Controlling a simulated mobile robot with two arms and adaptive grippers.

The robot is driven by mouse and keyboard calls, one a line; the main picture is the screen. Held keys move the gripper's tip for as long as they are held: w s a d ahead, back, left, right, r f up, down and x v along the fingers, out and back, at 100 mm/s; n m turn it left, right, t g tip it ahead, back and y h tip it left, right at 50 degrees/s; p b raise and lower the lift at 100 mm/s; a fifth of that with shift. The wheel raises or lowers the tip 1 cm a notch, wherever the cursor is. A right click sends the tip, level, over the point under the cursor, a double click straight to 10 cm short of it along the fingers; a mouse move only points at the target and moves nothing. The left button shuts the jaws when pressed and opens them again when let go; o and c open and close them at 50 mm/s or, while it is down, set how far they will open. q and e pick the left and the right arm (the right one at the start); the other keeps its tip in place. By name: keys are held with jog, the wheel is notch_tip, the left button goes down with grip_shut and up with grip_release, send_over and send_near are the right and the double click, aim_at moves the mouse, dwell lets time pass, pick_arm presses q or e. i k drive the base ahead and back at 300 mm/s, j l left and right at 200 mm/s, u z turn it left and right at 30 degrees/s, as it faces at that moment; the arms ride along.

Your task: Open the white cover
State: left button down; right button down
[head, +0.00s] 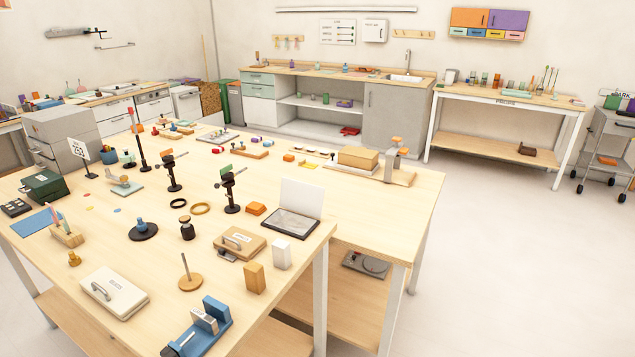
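A low white box-like piece with a grey handle on top (114,292) lies flat at the front left of the near wooden table. A white upright panel (301,197) stands at the back edge of a dark-framed tray (292,222) near the table's right side. I cannot tell for certain which of these is the white cover. The handled white piece looks closed, and nothing touches it. Neither of my grippers shows in the head view.
The near table (160,262) is crowded. A blue clamp-like block (202,325), a wooden handled box (240,243) and a peg on a round base (188,275) stand near the front. A sink counter (300,70) and side table (510,97) stand behind.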

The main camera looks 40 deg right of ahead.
aim_at(299, 196)
jog(key=l+u, duration=0.15)
jog(key=l, duration=0.4)
jog(key=l+u, duration=0.15)
jog(key=l, duration=0.35)
jog(key=k+l+u, duration=0.1)
jog(key=l, duration=0.45)
jog(key=k+l+u, duration=0.15)
jog(key=l, duration=0.35)
jog(key=k+l+u, duration=0.15)
jog(key=l, duration=0.4)
jog(key=i, duration=0.05)
